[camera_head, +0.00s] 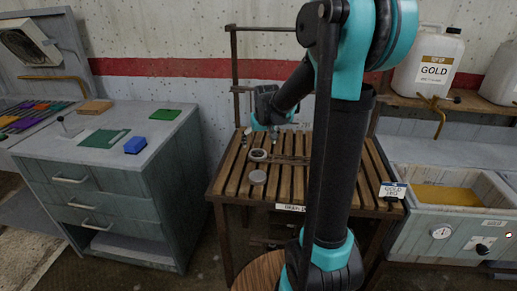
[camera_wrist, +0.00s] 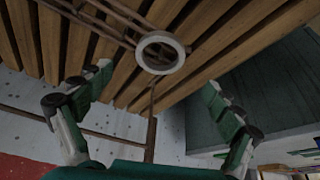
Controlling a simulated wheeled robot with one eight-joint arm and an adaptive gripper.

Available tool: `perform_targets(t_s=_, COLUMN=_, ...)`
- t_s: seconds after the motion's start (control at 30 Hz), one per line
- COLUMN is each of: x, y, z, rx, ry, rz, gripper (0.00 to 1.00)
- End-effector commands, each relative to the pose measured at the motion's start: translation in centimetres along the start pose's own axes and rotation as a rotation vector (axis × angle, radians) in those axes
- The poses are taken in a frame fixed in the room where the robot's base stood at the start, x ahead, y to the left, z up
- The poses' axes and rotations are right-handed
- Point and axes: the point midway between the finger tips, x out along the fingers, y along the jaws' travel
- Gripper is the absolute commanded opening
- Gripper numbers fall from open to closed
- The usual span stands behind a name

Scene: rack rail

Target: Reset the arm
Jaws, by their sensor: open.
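My gripper (camera_head: 268,124) hangs above the back part of a slatted wooden rack table (camera_head: 228,178). My dark and teal arm reaches across the middle of the head view and hides part of the rack. In the wrist view, my gripper (camera_wrist: 157,80) has its two green and grey fingers spread wide apart, with nothing held between them. A pale ring (camera_wrist: 160,52) rests on the slats beyond the fingertips, apart from them.
Two small round pieces, one ring-like (camera_head: 258,155) and one disc-like (camera_head: 258,177), lie on the slats. A grey drawer cabinet (camera_head: 110,185) stands left with a blue block (camera_head: 135,145). A basin with yellow contents (camera_head: 445,195) and a white jug (camera_head: 427,60) are right.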

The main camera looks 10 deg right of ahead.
Motion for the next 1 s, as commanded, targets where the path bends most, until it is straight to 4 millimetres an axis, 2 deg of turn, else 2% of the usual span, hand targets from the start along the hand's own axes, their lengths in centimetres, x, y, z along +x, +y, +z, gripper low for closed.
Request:
perform_targets(t_s=0.1, x=-2.1, y=0.0, z=0.0, rx=0.0, ry=0.0, rz=0.0, gripper=0.92)
perform_targets(t_s=0.3, x=-4.6, y=0.0, z=0.0, rx=0.0, ry=0.0, rz=0.0, gripper=0.92)
perform_targets(t_s=0.47, x=-5.5, y=0.0, z=0.2, rx=0.001, ry=0.0, rz=0.0, gripper=0.92)
perform_targets(t_s=0.57, x=-5.6, y=0.3, z=2.1, rx=0.006, ry=-0.002, rz=0.002, gripper=0.92)
perform_targets(t_s=0.67, x=-5.4, y=0.7, z=6.2, rx=0.017, ry=-0.005, rz=0.006, gripper=0.92)
perform_targets(t_s=0.9, x=-4.2, y=1.6, z=19.8, rx=0.053, ry=-0.015, rz=0.019, gripper=0.92)
perform_targets(t_s=1.0, x=-3.6, y=1.6, z=24.1, rx=0.065, ry=-0.019, rz=0.023, gripper=0.92)
